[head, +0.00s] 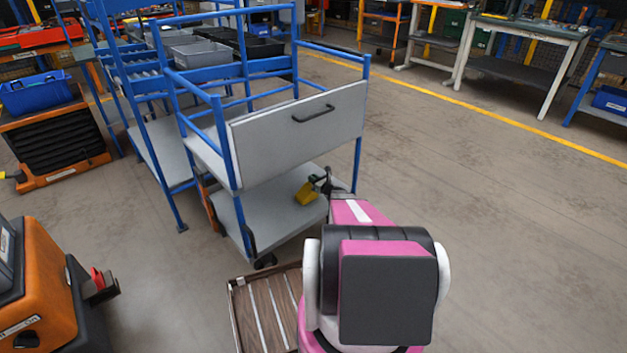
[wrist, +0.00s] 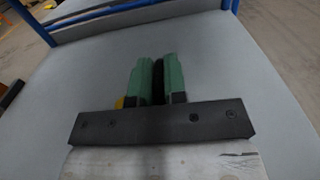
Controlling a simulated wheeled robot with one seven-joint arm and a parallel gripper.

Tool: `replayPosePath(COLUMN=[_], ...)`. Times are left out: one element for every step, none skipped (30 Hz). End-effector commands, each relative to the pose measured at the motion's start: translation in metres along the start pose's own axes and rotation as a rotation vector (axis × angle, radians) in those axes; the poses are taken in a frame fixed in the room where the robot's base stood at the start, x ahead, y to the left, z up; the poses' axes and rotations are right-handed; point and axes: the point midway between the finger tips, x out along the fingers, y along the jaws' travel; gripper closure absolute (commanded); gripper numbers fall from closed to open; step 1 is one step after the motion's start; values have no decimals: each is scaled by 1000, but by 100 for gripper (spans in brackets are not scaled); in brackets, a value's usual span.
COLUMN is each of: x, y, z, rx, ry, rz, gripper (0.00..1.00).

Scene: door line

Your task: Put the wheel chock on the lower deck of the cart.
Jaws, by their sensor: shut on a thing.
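The cart (head: 233,165) has blue posts and grey decks, and stands left of centre in the head view. Its lower deck (head: 268,217) is a flat grey board, which fills much of the wrist view (wrist: 225,75). The yellow wheel chock (head: 307,193) is over the right part of this deck. My gripper (head: 321,183) is shut on it, and my arm reaches in from the right. In the wrist view, the green-padded fingers (wrist: 154,80) close on a dark part; a yellow bit of chock (wrist: 120,102) shows beside them. I cannot tell whether the chock touches the deck.
A grey panel with a dark handle (head: 298,130) hangs above the lower deck. Blue posts stand at the deck's corners. A wooden slatted platform (head: 262,312) lies in front, and an orange machine (head: 35,290) at lower left. The floor to the right is clear.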

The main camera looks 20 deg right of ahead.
Motion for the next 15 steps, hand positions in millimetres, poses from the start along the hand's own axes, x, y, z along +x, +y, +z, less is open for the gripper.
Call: replayPosePath(x=[0,0,0,0,0,0,0,0,0,0,0,0,0,0,0], y=[0,0,0,0,0,0,0,0,0,0,0,0,0,0,0], z=[1,1,1,1,0,-1,-2,-2,-3,-3,-3,-3,-3,-3,-3], rx=[1,1,1,1,1,1,1,1,0,0,0,0,0,0,0], ry=[-2,-2,-2,-2,-2,-2,-2,-2,0,0,0,0,0,0,0], rz=[0,0,0,0,0,0,0,0,0,0,0,0,0,0,0], gripper=[100,100,100,100,100,100,100,100,78,68,62,62,62,62,62])
